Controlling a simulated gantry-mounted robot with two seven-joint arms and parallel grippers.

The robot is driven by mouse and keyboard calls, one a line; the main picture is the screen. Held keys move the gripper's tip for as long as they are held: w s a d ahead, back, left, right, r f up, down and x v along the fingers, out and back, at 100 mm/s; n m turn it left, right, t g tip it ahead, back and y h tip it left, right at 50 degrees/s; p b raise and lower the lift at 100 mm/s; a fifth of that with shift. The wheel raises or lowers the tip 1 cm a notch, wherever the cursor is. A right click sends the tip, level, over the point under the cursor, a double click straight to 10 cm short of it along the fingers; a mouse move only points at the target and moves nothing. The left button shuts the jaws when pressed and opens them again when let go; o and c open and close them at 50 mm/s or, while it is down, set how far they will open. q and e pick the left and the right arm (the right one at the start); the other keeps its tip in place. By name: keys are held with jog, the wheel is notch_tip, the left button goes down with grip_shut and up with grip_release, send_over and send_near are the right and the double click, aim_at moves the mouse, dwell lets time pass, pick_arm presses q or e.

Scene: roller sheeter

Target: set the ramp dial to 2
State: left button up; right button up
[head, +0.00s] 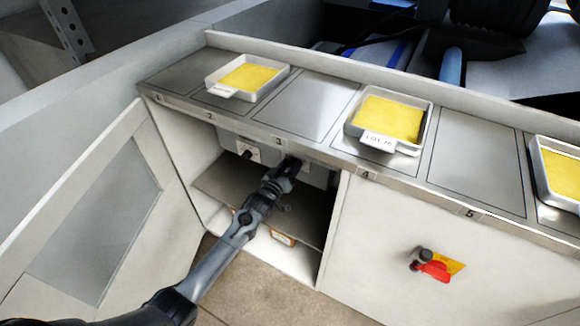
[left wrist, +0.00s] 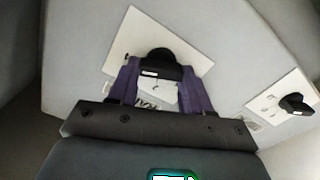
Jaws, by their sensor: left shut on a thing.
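My left gripper (head: 293,165) reaches into the open cabinet under the counter, at a grey control box (head: 316,175). In the left wrist view, the two purple fingers of my left gripper (left wrist: 158,82) are shut on a black dial (left wrist: 159,57), one finger on each side. The dial sits on a white plate (left wrist: 190,40) whose markings are partly hidden; I cannot read its setting. A second black dial (left wrist: 297,104) on its own white plate is at the right of the wrist view; it shows left of the gripper in the head view (head: 246,155). I cannot read which dial is labelled ramp.
The cabinet door (head: 95,205) stands open at the left. A shelf (head: 222,190) lies below the box. A red-handled switch on a yellow plate (head: 434,268) is on the front panel at right. Trays with yellow contents (head: 392,120) stand on the numbered counter (head: 310,105).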

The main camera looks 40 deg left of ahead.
pick_arm(q)
jog(key=n+p, duration=0.2)
jog(key=n, duration=0.1)
jog(key=shift+a+r+p, duration=0.1)
jog(key=shift+p, duration=0.3)
jog(key=n+p, duration=0.2)
jog(key=n, duration=0.3)
jog(key=n+p, duration=0.1)
jog(key=n, duration=0.1)
jog(key=n+p, duration=0.1)
jog(key=n, duration=0.1)
jog(key=shift+a+f, duration=0.1)
jog(key=shift+f, duration=0.2)
jog(key=n, duration=0.3)
jog(key=n+p, duration=0.1)
jog(key=n, duration=0.1)
jog(key=shift+f+n, duration=0.2)
jog(key=shift+n, duration=0.2)
jog(key=o, duration=1.1)
jog(key=shift+c, duration=0.2)
